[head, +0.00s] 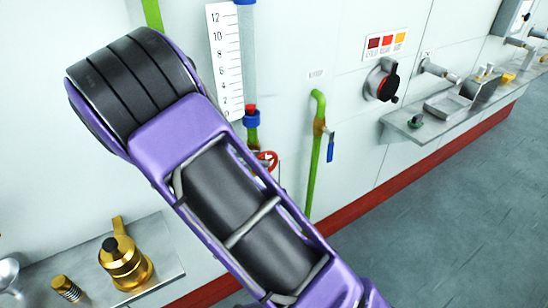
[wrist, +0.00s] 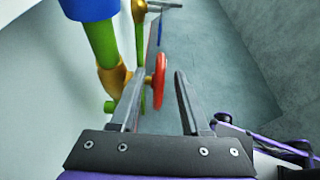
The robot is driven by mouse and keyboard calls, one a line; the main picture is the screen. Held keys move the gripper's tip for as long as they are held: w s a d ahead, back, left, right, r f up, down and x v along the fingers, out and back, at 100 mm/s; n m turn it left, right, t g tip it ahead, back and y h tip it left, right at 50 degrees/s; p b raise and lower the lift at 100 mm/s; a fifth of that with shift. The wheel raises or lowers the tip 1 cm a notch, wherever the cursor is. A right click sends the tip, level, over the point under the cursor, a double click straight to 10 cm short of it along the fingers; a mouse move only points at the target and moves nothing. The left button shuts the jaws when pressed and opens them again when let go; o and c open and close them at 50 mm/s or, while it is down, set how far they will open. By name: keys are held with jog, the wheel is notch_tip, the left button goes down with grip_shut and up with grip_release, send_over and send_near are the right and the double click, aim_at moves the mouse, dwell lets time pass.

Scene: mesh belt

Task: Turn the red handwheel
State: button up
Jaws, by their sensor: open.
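The red handwheel (wrist: 160,78) is seen nearly edge-on in the wrist view, on a brass valve (wrist: 112,80) on a green pipe. My gripper (wrist: 159,74) is open, with the wheel's rim appearing between its two grey fingers. The left finger overlaps part of the valve and lies close to the wheel; a gap shows between the wheel and the right finger. I cannot tell whether either finger touches it. In the head view the handwheel (head: 268,160) is partly hidden behind my purple arm, and my gripper is out of sight.
Beside the wheel stands a green pipe with a blue lever (head: 330,146). A blue-capped sight tube (head: 248,60) and white scale (head: 224,60) are above. A black-red rotary switch (head: 384,82) and a shelf (head: 432,126) are right. A brass fitting (head: 124,264) stands lower left. The floor is clear.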

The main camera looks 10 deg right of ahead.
aim_at(274, 168)
jog(key=x, duration=0.6)
jog(key=shift+w+d, duration=0.1)
jog(key=shift+d, duration=0.1)
jog(key=shift+c, duration=0.2)
grip_shut()
